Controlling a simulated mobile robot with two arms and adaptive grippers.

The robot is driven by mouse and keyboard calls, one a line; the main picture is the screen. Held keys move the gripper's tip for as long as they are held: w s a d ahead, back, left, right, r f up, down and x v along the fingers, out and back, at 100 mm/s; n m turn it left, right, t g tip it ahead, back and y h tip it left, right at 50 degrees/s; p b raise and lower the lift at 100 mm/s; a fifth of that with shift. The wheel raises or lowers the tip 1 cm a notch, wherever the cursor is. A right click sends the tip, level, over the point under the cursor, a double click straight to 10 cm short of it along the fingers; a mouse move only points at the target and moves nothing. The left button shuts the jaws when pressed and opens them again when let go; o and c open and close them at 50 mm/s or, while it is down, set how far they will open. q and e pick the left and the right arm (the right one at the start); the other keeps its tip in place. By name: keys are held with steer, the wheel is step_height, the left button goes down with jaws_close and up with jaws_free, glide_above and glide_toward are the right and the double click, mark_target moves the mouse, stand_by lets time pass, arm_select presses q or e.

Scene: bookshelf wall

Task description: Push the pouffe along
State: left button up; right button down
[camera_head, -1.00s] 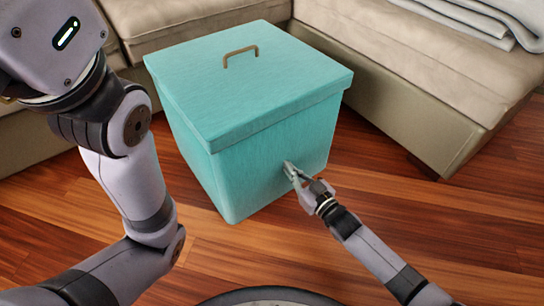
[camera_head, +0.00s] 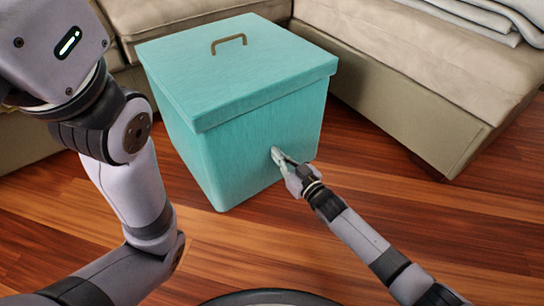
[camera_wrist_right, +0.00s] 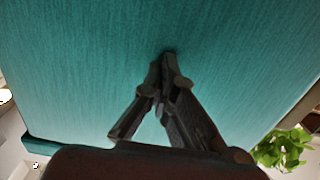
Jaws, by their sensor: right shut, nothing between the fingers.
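The pouffe (camera_head: 235,75) is a teal box with an overhanging lid and a brass handle (camera_head: 229,41) on top. It stands upright on the wood floor in the head view. My right gripper (camera_head: 276,152) is shut and empty, its fingertips at the pouffe's front face, low and right of the middle. In the right wrist view the shut fingertips (camera_wrist_right: 166,60) meet the teal face (camera_wrist_right: 90,70), which fills most of that picture. My left arm comes in at the left, but its gripper is out of view.
A beige sofa (camera_head: 415,75) wraps behind and to the right of the pouffe, close to its back. Folded blankets (camera_head: 480,18) lie on the right seat. Bare wood floor (camera_head: 420,235) is free at the front and right. A green plant (camera_wrist_right: 285,148) shows in the wrist view.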

mark_target(270, 147)
steer(key=shift+b+x, duration=1)
steer(key=shift+x, duration=1.05)
steer(key=s+d+r+p, duration=0.2)
steer(key=s+d+p, duration=0.1)
steer(key=s+p, duration=0.2)
steer(key=shift+d+p, duration=0.4)
steer(key=shift+p, duration=0.55)
